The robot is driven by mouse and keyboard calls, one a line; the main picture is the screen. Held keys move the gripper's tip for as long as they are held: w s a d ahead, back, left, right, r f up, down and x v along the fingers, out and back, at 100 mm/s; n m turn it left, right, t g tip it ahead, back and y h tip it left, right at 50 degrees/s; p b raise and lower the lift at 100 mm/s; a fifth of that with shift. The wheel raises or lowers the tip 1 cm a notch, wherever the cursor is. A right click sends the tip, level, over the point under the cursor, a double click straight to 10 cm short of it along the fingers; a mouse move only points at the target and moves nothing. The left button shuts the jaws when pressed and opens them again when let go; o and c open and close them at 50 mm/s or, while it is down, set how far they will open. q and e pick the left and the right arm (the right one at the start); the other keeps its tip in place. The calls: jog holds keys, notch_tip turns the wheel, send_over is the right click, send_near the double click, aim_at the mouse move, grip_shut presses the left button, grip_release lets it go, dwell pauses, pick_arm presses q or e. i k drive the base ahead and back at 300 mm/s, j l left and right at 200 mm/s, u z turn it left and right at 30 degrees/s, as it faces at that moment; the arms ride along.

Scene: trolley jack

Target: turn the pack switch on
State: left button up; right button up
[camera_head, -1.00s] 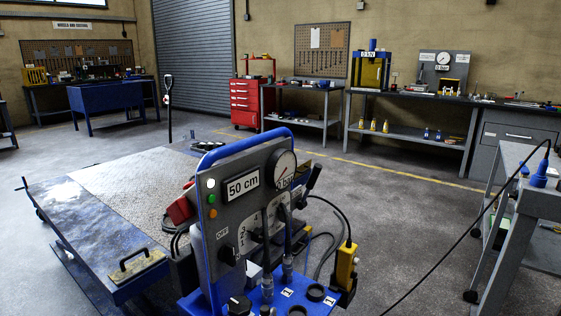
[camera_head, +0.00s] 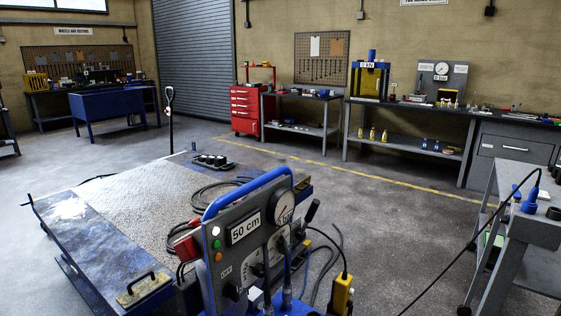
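The power pack is a grey panel (camera_head: 236,257) in a blue frame with a blue tube handle (camera_head: 245,190), at the bottom middle of the head view. Its display (camera_head: 246,229) reads 50 cm. A round gauge (camera_head: 282,207) sits at its upper right. A white, a green (camera_head: 217,244) and an orange lamp (camera_head: 218,257) run down its left edge. A black knob (camera_head: 234,288), low on the left of the panel, has a small label above it that looks like OFF. The picture's bottom edge cuts off the pack's lower part. Neither gripper shows.
A flat lift platform (camera_head: 140,205) lies behind and left of the pack. A yellow hand control (camera_head: 342,294) hangs at its right. A grey table (camera_head: 535,230) stands at the right edge, with a black cable hanging from it. Open floor lies between.

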aim_at(230, 289)
jog(key=u, duration=0.8)
jog(key=i+l+u, duration=0.1)
jog(key=l+u, duration=0.6)
jog(key=u, duration=0.25)
jog(key=l+u, duration=0.9)
jog(key=k+l+u, duration=0.15)
jog(key=u, duration=0.35)
jog(key=l, duration=0.05)
